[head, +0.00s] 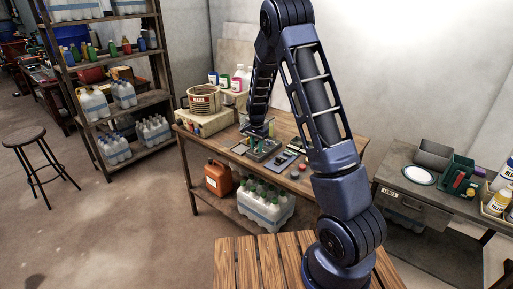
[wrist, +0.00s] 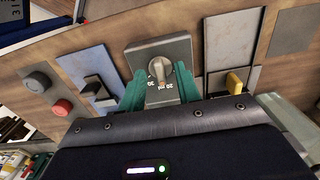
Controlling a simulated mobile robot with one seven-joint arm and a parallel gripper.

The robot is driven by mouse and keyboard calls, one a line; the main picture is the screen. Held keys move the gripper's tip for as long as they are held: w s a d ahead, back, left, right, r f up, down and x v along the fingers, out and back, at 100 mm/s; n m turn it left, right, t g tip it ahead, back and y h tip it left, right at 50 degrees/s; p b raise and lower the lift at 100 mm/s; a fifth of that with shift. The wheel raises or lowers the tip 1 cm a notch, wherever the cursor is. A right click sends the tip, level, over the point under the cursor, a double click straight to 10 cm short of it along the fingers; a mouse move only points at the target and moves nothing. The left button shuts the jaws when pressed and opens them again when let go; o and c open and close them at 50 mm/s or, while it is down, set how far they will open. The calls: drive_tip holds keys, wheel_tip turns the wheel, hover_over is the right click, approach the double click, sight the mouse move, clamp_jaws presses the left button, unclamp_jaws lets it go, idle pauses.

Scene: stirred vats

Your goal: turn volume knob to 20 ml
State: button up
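The volume knob (wrist: 160,70) is a pale beige pointer knob on a grey square plate (wrist: 176,48) in the wrist view. White numerals are printed on its near side, too small to read surely, and I cannot tell its exact setting. My gripper (wrist: 161,90) has two green fingers, spread apart to the left and right of the knob, with clear gaps to it. In the head view my gripper (head: 257,137) is low over the back workbench, and the knob itself cannot be made out there.
In the wrist view, a grey button (wrist: 37,82), a red button (wrist: 62,107) and a black lever switch (wrist: 94,88) lie left of the knob. A yellow switch (wrist: 237,80) lies right.

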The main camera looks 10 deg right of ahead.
sight(257, 149)
wheel_tip(257, 149, up, 10)
idle(0.4)
drive_tip(key=shift+r, duration=0.1)
drive_tip(key=s+d+r+n+t+y, duration=0.1)
drive_tip(key=s+d+r+n, duration=0.1)
drive_tip(key=s+d+r, duration=0.5)
drive_tip(key=s+d+r+n+t, duration=0.15)
drive_tip(key=s+d+r, duration=0.25)
drive_tip(key=s+r, duration=0.65)
drive_tip(key=s+d+r+n+t, duration=0.1)
drive_tip(key=s+d+n, duration=0.1)
drive_tip(key=s, duration=0.8)
drive_tip(key=s+d+r+n+t+h, duration=0.1)
drive_tip(key=s+d+r+n, duration=0.1)
drive_tip(key=s, duration=0.9)
drive_tip(key=shift+s+d+r+n, duration=0.15)
drive_tip(key=shift+s+d+n, duration=0.05)
drive_tip(key=shift+d+n, duration=0.6)
